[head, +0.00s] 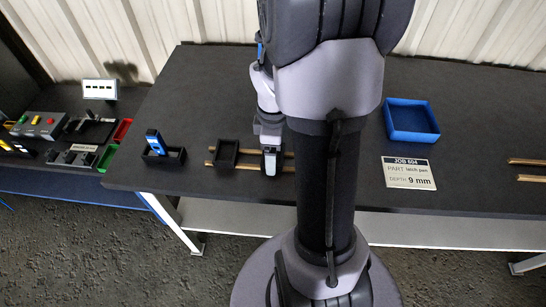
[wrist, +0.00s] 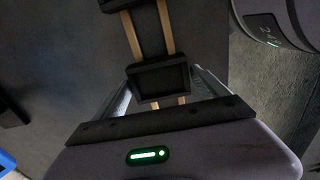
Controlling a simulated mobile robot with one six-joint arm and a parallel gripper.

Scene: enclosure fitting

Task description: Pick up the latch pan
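A small black open-topped pan (wrist: 160,82) sits across two wooden rails in the wrist view; I take it to be the latch pan, though no label shows on it. My gripper (wrist: 163,90) is over it, with one finger on each side. The fingers look apart, with some room beside the pan; contact cannot be told. In the head view my gripper (head: 271,158) is low over the right part of the rails and mostly hides this pan. A second black pan (head: 227,152) sits on the rails just to the left.
A black holder with a blue piece (head: 157,147) stands to the left. Another pair of rails (head: 528,170) is at the far right. A side bench carries several devices.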

